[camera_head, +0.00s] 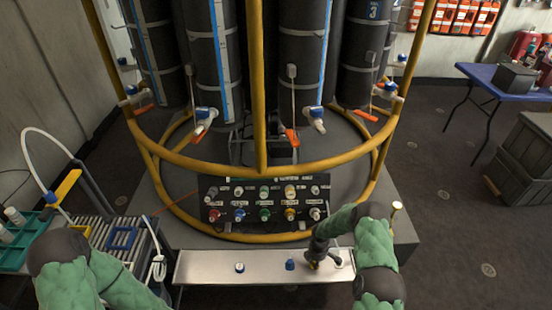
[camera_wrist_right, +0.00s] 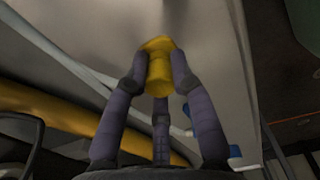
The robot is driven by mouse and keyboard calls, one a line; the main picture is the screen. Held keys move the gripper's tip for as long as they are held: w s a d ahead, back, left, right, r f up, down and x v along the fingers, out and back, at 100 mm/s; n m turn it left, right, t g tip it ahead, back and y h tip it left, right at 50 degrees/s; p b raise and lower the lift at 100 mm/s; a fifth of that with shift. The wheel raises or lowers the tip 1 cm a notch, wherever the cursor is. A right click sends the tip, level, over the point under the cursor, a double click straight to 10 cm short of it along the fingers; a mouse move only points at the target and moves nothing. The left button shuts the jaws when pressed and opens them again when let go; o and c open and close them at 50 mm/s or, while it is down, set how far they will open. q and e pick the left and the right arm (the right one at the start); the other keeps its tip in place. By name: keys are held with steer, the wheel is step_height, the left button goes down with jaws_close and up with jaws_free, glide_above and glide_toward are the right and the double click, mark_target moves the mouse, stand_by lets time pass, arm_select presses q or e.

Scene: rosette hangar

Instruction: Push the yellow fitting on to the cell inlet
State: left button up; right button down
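My right gripper (camera_head: 314,259) is low over the steel tray at the front. In the right wrist view its dark fingers (camera_wrist_right: 156,85) close around the yellow fitting (camera_wrist_right: 158,62), a short flanged yellow piece. In the head view only a small bit of yellow shows under the fingers. Black cylindrical cells (camera_head: 208,70) stand upright inside the yellow frame. White and blue fittings with orange levers (camera_head: 205,120) sit at their lower ends. I cannot tell which one is the cell inlet. My left arm enters at lower left, with its gripper out of view.
The steel tray (camera_head: 210,268) holds a white-and-blue cap (camera_head: 239,267) and a blue piece (camera_head: 290,264). A panel of coloured fittings (camera_head: 264,202) stands behind it. The yellow rails (camera_head: 250,170) ring the cells. A rack (camera_head: 105,235) stands at left, a blue table (camera_head: 495,78) at right.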

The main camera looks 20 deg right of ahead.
steer(key=shift+r, duration=0.2)
steer(key=shift+r+p, duration=1.8)
steer(key=shift+r, duration=1.05)
steer(key=shift+a, duration=0.1)
steer(key=w+a+r+m+t+h, duration=0.1)
steer(key=w+a+r+m+t, duration=0.1)
steer(key=w+a+r+t, duration=0.5)
steer(key=w+a+r+m+t+h, duration=0.15)
steer(key=w+a+r, duration=0.35)
steer(key=w+a, duration=0.55)
steer(key=w+a+r+m+t, duration=0.3)
steer(key=w+a+r, duration=0.25)
steer(key=a, duration=0.65)
steer(key=shift+n, duration=0.25)
steer(key=shift+d+x, duration=0.15)
steer(key=shift+x, duration=1.3)
steer(key=shift+d+x, duration=0.1)
steer(key=shift+x, duration=1.4)
steer(key=shift+r, duration=0.1)
